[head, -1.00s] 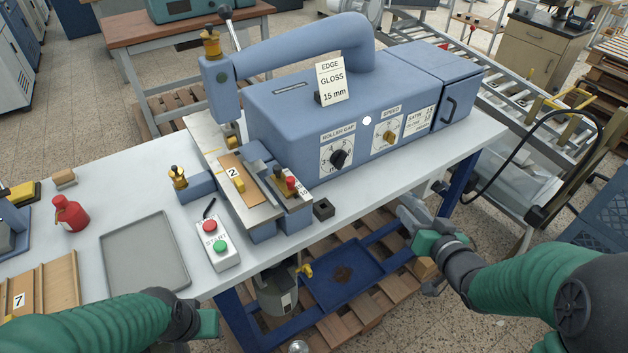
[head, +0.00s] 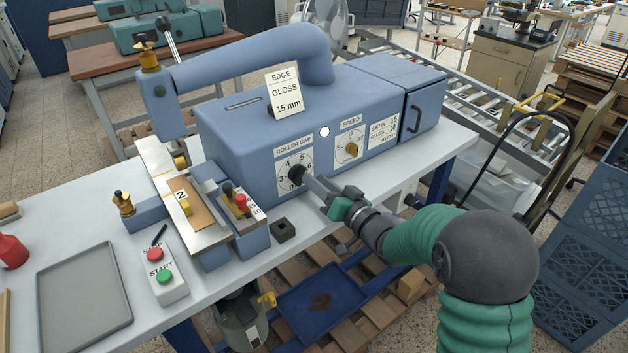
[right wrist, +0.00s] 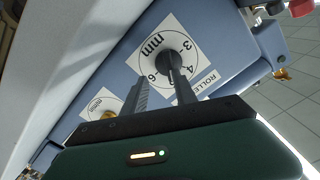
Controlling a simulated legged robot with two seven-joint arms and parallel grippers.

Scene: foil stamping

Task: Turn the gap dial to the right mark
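The gap dial is a black knob (head: 296,174) on a white numbered plate marked ROLLER GAP, on the front of the blue machine (head: 232,125). My right gripper (head: 312,184) reaches it from the front right, fingers pointing at the dial. In the right wrist view the knob (right wrist: 172,60) is at the tip of the right-hand finger, with the other finger apart to the left. My right gripper (right wrist: 158,85) looks open; whether it touches the knob is unclear. The knob's exact setting is hard to read. A card (head: 284,92) reads EDGE GLOSS 15 mm. My left gripper is out of view.
A yellow SPEED knob (head: 352,149) and a small SATIN/GLOSS table plate (head: 382,132) are right of the dial. A red-knobbed block (head: 238,203), a small dark block (head: 283,230) and a START box (head: 164,276) stand nearby. A grey tray (head: 84,298) lies left.

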